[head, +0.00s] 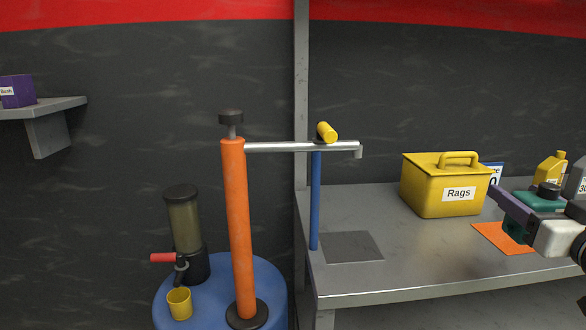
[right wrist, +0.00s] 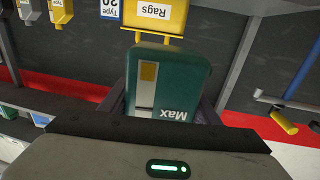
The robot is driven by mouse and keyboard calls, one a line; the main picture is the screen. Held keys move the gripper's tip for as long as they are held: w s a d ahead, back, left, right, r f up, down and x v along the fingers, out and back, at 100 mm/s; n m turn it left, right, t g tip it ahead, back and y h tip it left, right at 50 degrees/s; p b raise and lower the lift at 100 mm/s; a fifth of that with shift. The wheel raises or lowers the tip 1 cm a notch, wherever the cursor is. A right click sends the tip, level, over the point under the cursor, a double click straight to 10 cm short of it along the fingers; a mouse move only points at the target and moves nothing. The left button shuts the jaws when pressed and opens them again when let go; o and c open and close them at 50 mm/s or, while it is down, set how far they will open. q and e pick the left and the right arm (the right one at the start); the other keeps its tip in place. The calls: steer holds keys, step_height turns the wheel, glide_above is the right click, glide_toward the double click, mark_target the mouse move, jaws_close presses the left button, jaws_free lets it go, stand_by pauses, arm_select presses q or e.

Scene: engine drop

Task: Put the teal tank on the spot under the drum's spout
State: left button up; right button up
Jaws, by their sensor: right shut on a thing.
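The teal tank (head: 541,199) with a dark cap is at the right of the head view, partly hidden by my right gripper (head: 522,213). The right gripper is shut on it, and the tank appears to be held over or near an orange mat. In the right wrist view the tank (right wrist: 168,85), with its "Max" label, is between the fingers. The spout (head: 358,151) ends the silver pipe from the orange pump on the blue drum (head: 270,275). Below it, a dark grey square spot (head: 351,246) on the bench is bare. My left gripper is not in view.
The yellow Rags box (head: 445,188) stands on the bench (head: 400,275) between the spot and the tank, further back. The orange mat (head: 503,238) lies at the right. A blue post (head: 315,200) rises left of the spot. Yellow and grey jugs (head: 551,168) stand behind the tank.

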step_height(320, 180, up, 3)
steer(key=s+d, duration=0.1)
steer(key=d, duration=0.2)
steer(key=s+a+f+n+y, duration=0.2)
steer(key=s+a+f+y, duration=0.15)
steer(key=a+f, duration=0.55)
steer(key=s+a+f+n+y, duration=0.1)
steer(key=s+a+f+y, duration=0.1)
steer(key=s+a+f, duration=0.65)
steer(key=s+a+f+n+g+y, duration=0.2)
steer(key=s+a+f+n+y, duration=0.15)
steer(key=s+a+f, duration=0.6)
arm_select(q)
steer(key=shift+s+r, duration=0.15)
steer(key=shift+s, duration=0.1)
arm_select(e)
steer(key=d+r+m+h, duration=0.1)
steer(key=m+h, duration=0.1)
steer(key=w+d+r+m+t+h, duration=0.1)
steer(key=m+h, duration=0.1)
steer(key=h, duration=0.1)
steer(key=w+d+r+m+t+h, duration=0.1)
steer(key=m+h, duration=0.1)
steer(key=h, duration=0.1)
steer(key=shift+w+d+r, duration=0.1)
steer(key=shift+d+r, duration=0.15)
steer(key=shift+r, duration=0.1)
